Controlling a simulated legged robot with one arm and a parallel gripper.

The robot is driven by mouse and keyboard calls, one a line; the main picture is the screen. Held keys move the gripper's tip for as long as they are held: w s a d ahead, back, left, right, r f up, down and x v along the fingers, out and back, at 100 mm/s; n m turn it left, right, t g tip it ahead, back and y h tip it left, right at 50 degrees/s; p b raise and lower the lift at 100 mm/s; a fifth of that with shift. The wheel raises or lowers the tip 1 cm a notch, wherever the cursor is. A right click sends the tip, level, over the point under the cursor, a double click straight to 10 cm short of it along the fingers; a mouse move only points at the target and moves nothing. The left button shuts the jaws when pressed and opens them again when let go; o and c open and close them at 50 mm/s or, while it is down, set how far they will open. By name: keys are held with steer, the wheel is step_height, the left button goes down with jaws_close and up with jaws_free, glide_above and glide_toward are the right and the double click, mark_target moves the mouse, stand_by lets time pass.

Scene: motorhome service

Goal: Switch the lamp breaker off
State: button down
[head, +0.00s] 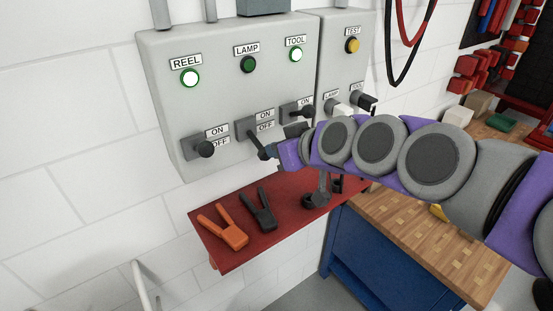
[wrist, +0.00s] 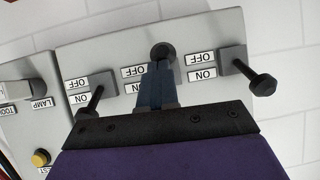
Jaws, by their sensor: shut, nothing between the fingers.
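The grey breaker panel (head: 160,75) hangs on the white wall, with REEL, LAMP and TOOL breakers. The lamp breaker (head: 247,129) is the middle one; its black lever slopes down toward the OFF side. In the wrist view, which is upside down, its round knob (wrist: 162,51) is at the OFF end. The LAMP indicator (head: 248,64) is dark green, while the REEL (head: 190,77) and TOOL (head: 295,54) indicators glow. My gripper (head: 267,151) is shut and empty, its fingertips at or very near the lamp lever's knob; contact is unclear. In the wrist view the fingers (wrist: 157,68) partly cover the lamp breaker.
The reel lever (head: 205,149) and tool lever (head: 308,111) stand close on either side. A smaller box to the right has a yellow TEST button (head: 352,45) and plugs. Below, a red shelf (head: 235,262) holds an orange clamp (head: 225,228) and a black clamp (head: 260,209).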

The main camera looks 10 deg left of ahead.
steer(key=shift+f+t+y+b, duration=0.7)
steer(key=shift+f+y+b, duration=0.35)
steer(key=shift+b, duration=1.1)
steer(key=shift+f, duration=0.1)
